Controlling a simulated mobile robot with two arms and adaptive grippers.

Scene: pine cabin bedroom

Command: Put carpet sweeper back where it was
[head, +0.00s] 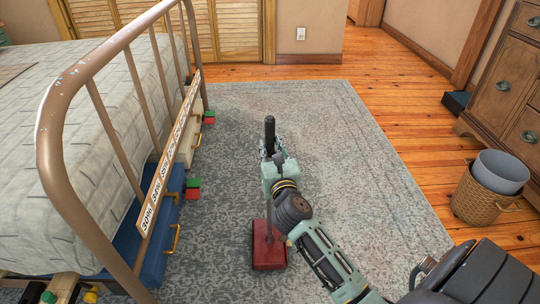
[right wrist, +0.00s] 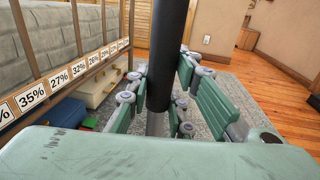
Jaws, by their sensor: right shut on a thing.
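The carpet sweeper (head: 268,252) has a red head resting on the grey rug and a black-topped upright handle. In the right wrist view the black grip (right wrist: 164,60) stands upright between the fingers of my right gripper (right wrist: 158,112). My arm and gripper hide much of the pole in the head view. My left gripper is not in view.
A bed with a metal footboard (head: 48,130) stands at the left, with a blue box (head: 155,225) below it. Red and green blocks (head: 193,188) lie by the bed. A wicker basket (head: 478,205) stands before a wooden dresser (head: 505,85) at right. The middle rug (head: 335,125) is clear.

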